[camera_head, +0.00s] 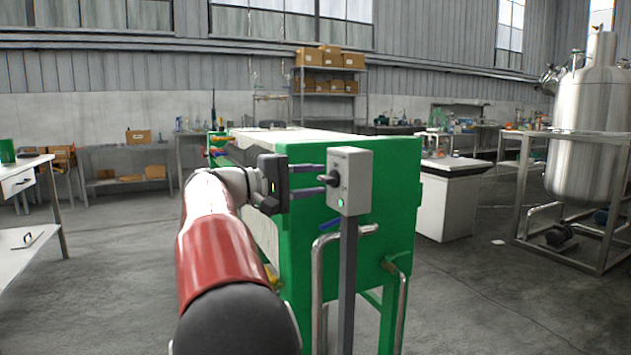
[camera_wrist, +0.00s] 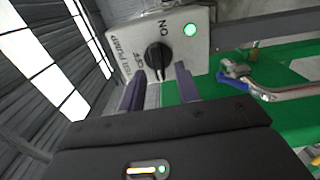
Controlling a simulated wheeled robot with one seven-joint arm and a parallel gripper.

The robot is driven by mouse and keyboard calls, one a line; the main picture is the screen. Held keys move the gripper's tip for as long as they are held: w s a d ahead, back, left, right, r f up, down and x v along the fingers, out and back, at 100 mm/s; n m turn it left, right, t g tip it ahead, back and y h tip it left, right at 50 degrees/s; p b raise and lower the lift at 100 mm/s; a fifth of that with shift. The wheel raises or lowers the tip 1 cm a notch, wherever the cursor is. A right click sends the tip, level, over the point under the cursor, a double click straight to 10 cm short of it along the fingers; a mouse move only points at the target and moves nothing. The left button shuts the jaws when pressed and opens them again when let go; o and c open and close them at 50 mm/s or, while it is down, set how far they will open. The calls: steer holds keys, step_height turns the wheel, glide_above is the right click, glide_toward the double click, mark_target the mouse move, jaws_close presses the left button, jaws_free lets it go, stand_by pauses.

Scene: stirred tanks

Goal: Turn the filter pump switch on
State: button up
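The grey switch box (camera_head: 352,182) stands on a post beside the green machine. It carries a black rotary knob (camera_head: 334,180) and a green lamp (camera_head: 341,203) that looks lit. In the wrist view the box (camera_wrist: 192,62) has ON, OFF and pump lettering around the black knob (camera_wrist: 157,56); the lamp (camera_wrist: 190,30) glows green. I cannot tell the knob's exact setting. My gripper (camera_head: 322,180) is open, its two fingers pointing at the box's face. In the wrist view the fingertips (camera_wrist: 159,70) are on either side of the knob's near end; contact is not clear.
The green machine (camera_head: 397,190) stands right behind the box and post. Bent metal pipes (camera_head: 318,275) run down its front. A steel tank (camera_head: 592,125) on a frame is at right, and a white table (camera_head: 27,240) is at left.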

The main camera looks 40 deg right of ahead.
steer(key=v, duration=0.7)
steer(key=shift+d, duration=0.1)
